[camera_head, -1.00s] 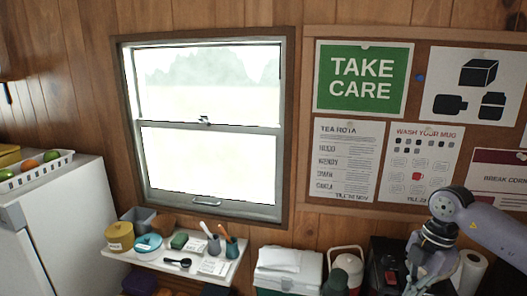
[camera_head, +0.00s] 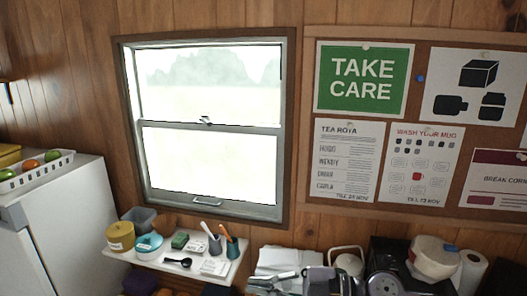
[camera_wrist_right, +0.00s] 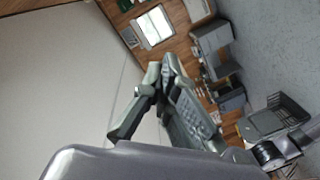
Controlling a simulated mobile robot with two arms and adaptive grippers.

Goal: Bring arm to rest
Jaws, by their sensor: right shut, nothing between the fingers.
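The bottom of the head view cuts off part of the gripper and wrist. My left gripper is in neither view.
A small shelf (camera_head: 150,257) under the window holds tubs, a black scoop and a cup of utensils. A white fridge (camera_head: 70,215) with a fruit basket (camera_head: 36,177) stands left. A paper roll (camera_head: 470,272) is at right.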

